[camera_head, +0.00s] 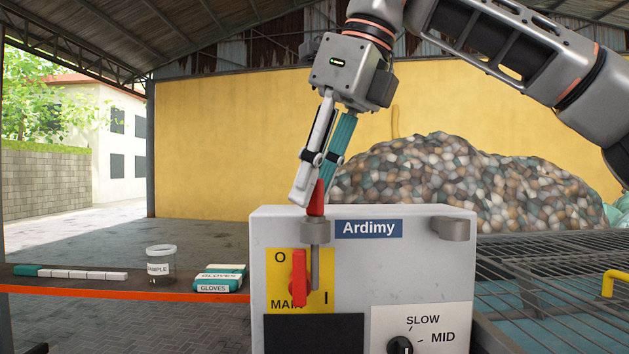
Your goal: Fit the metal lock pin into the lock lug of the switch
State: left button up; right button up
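My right gripper (312,193) points down above the switch box and is shut on the red grip of the metal lock pin (317,203). The pin hangs nearly upright. Its grey shaft shows above and below the grey lock lug (302,232), and the lug hides the part between, so the shaft appears to run through it. The lower shaft lies beside the red switch handle (298,277), which stands upright on a yellow plate (273,262) marked O, I and MAIN. My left gripper is out of view.
The grey switch box (415,277) has an "Ardimy" label, a round grey holder (453,228) at its upper right and a black speed knob (400,345). At left, a shelf with a red edge (120,290) holds a sample jar (160,266) and glove packs (218,281). A metal grate (560,265) lies at right.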

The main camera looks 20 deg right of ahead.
dwell(0.3)
jog(key=v, duration=1.2)
dwell(0.6)
